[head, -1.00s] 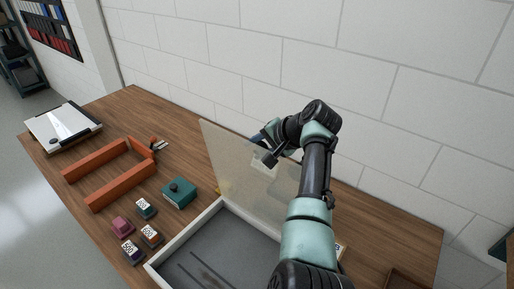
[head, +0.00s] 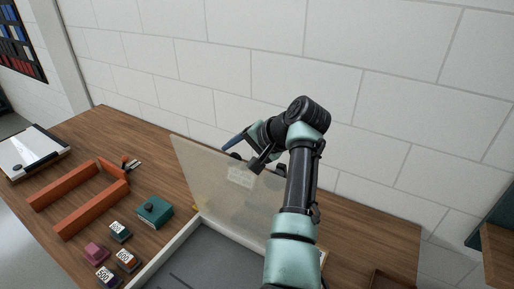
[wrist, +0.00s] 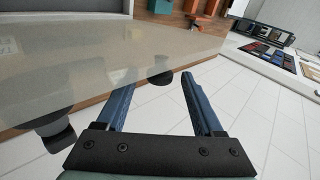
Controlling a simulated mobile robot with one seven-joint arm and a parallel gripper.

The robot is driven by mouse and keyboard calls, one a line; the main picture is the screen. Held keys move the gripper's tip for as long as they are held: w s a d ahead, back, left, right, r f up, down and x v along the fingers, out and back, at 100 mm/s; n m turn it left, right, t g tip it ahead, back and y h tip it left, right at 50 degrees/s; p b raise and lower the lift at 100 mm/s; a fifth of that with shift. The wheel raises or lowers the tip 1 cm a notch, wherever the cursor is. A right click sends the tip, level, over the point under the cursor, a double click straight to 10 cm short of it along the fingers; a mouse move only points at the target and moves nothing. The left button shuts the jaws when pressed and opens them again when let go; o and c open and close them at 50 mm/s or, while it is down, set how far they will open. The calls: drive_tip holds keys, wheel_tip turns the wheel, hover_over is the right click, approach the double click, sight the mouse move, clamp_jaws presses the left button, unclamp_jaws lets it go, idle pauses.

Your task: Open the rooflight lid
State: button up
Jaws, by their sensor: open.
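The rooflight lid (head: 215,180) is a pale translucent panel. It stands raised, steeply tilted, along the far side of the white-rimmed rooflight frame (head: 172,247). My gripper (head: 246,151) is at the lid's upper edge, with my arm covering the lid's right part. In the wrist view the lid (wrist: 80,75) fills the left, and my gripper's two blue fingers (wrist: 157,95) are apart. A dark rounded knob (wrist: 160,78) shows between them at the lid's edge; I cannot tell whether they touch it. Another dark fitting (wrist: 55,135) sits at lower left.
A white block wall (head: 200,60) rises behind the wooden bench (head: 110,140). Left of the frame are a teal box (head: 154,212), several small labelled blocks (head: 126,260) and an orange U-shaped piece (head: 90,218). A brown tray (head: 388,281) lies at lower right.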

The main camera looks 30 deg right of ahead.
drive_tip(key=b+v, duration=0.2)
drive_tip(key=v, duration=0.6)
drive_tip(key=shift+s, duration=0.2)
drive_tip(key=shift+w+r, duration=0.1)
drive_tip(key=shift+r, duration=0.05)
drive_tip(key=w+a+r+n+t+h+b, duration=0.25)
drive_tip(key=a+r+n+t+h, duration=0.3)
drive_tip(key=a+r+t, duration=0.7)
drive_tip(key=s+a+r+n+t+y, duration=0.2)
drive_tip(key=s+a+r+n+t, duration=0.4)
drive_tip(key=s+a+r, duration=1)
wheel_tip(320, 180, up, 3)
drive_tip(key=s, duration=0.3)
drive_tip(key=shift+f+n, duration=0.15)
drive_tip(key=shift+n, duration=0.2)
drive_tip(key=shift+w+y, duration=0.1)
drive_tip(key=shift+y, duration=0.15)
